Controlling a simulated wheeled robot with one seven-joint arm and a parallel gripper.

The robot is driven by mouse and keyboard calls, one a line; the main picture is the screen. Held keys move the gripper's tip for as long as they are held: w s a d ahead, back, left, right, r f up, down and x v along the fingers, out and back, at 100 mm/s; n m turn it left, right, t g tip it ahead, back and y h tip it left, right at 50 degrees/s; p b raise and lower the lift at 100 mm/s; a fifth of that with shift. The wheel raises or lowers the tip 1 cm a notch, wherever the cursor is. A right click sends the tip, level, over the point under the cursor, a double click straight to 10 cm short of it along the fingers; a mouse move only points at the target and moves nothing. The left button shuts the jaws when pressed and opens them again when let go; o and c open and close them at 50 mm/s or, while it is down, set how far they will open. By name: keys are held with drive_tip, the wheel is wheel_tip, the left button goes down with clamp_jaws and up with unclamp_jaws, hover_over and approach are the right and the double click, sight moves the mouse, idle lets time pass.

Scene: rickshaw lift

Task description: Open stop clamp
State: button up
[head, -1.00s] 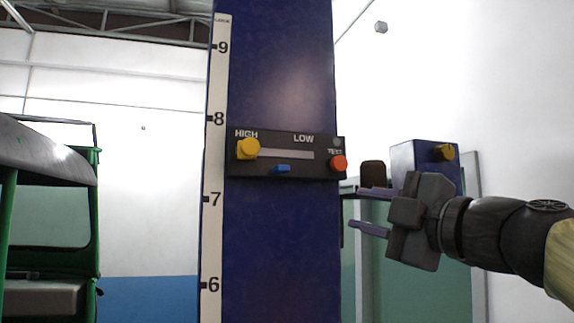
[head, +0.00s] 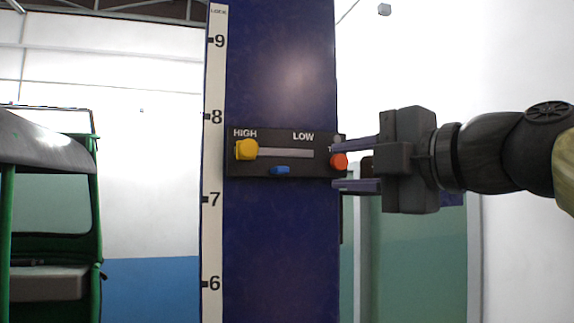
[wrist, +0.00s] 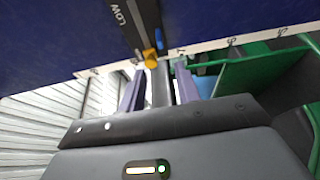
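A black control panel (head: 310,170) is on the blue column. Its yellow knob (head: 246,150) sits at the HIGH end of a grey slot, and a small blue lever (head: 280,170) is below the slot. I cannot tell which part is the stop clamp. My gripper (head: 335,167) is open and empty, pointing left at the panel's right end, with its fingertips above and below the orange-red TEST button (head: 339,161) in the picture. In the wrist view, the yellow knob (wrist: 150,58) and blue lever (wrist: 160,40) appear beyond the fingertips, apart from them.
The blue column (head: 280,250) fills the middle, with a white numbered scale (head: 213,240) along its left edge. A green vehicle (head: 50,220) stands at the left. A green door or panel (head: 415,260) is behind my arm at the right.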

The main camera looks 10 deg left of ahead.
sight(286, 170)
drive_tip(key=p+x, duration=0.4)
drive_tip(key=x, duration=1)
drive_tip(key=shift+w+a+p, duration=0.1)
drive_tip(key=shift+p, duration=0.25)
drive_tip(key=shift+f, duration=0.1)
clamp_jaws()
